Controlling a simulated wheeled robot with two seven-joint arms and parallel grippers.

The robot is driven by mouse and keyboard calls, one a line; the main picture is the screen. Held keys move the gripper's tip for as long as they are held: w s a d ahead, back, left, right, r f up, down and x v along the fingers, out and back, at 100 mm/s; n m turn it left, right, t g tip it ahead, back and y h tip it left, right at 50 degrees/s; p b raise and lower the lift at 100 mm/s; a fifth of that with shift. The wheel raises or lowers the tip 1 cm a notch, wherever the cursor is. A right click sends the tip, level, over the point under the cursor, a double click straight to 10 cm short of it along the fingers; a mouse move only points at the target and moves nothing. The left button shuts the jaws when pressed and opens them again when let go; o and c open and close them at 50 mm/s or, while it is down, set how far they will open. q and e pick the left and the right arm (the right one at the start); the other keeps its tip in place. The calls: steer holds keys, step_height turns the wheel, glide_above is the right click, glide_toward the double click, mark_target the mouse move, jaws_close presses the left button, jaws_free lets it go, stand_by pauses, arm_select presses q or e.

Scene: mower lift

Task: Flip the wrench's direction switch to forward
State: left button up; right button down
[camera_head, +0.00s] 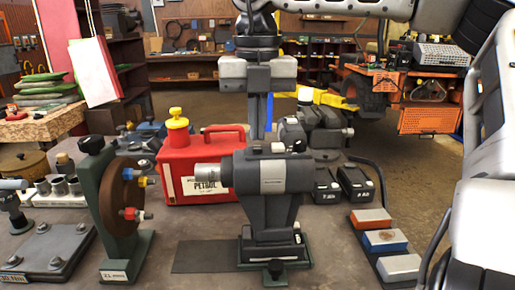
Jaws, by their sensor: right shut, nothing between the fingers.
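The wrench (262,178) stands upright in the middle of the bench, its silver nose pointing left, its dark handle running down to a dark base. I cannot make out its direction switch or which way it is set. My right gripper (258,134) hangs fingers down above the wrench body in the picture. It is shut and empty. Its tips end near the wrench's top edge, and I cannot tell whether they touch it or are behind it. My left gripper is not in view.
A red petrol can (205,160) with a yellow cap stands behind left. A green stand with a brown disc (120,200) is on the left. Black batteries (327,186) sit behind right. A tray of coloured blocks (384,239) lies right. A dark mat (207,256) lies flat in front.

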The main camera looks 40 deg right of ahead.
mark_target(258, 148)
steer(key=shift+f+b, duration=0.9)
steer(key=shift+f, duration=0.25)
stand_by(0.4)
steer(key=shift+r+p, duration=0.7)
steer(key=shift+r, duration=0.1)
step_height(258, 148, up, 4)
steer(key=p, duration=0.2)
steer(key=shift+f+p, duration=0.2)
steer(key=shift+p, duration=0.2)
steer(key=shift+r, duration=1)
